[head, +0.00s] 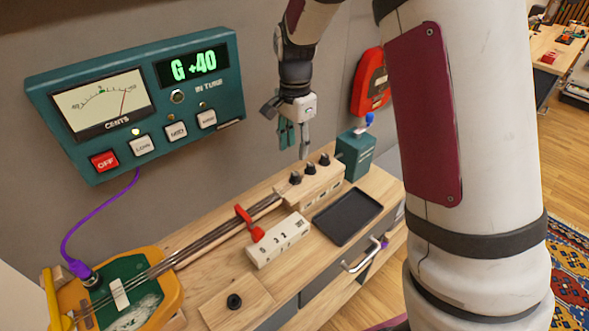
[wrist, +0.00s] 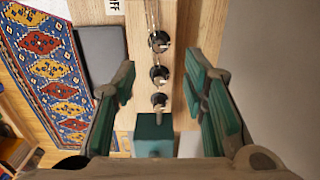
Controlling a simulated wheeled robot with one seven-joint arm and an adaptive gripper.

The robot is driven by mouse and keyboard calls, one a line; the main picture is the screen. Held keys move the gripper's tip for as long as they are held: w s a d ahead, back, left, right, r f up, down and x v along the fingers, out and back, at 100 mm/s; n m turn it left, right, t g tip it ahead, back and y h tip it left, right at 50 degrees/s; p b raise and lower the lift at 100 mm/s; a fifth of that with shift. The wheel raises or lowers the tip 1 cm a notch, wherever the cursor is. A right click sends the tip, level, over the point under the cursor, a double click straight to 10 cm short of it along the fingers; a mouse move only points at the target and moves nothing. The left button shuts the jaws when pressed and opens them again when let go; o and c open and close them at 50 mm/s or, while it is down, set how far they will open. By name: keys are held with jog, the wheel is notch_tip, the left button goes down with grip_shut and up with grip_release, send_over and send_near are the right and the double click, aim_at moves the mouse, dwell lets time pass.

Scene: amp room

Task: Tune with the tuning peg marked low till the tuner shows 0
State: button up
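The teal tuner (head: 140,95) on the wall reads "G +40". Its needle leans right on the cents dial, and a yellow lamp is lit above the LOW button (head: 142,146). Three dark tuning pegs (head: 309,169) stand in a row on the wooden headstock (head: 310,190); their markings are too small to read. My gripper (head: 295,148) hangs above the headstock, pointing down, open and empty. In the wrist view my gripper (wrist: 162,80) has its fingers spread on either side of the peg row. The middle peg (wrist: 159,75) and the peg nearest the teal box (wrist: 159,101) lie between them.
A teal box (head: 355,155) with a blue-topped lever stands at the headstock's end. A black tray (head: 346,216), a white numbered block (head: 278,240) and a red clamp-like piece (head: 250,224) sit nearby. The strings run to a yellow-and-green body (head: 120,290). A red case (head: 369,82) hangs behind.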

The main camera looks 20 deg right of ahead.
aim_at(295, 174)
notch_tip(295, 174, down, 9)
jog(key=shift+f+p, duration=0.1)
jog(key=shift+p, duration=0.2)
grip_shut()
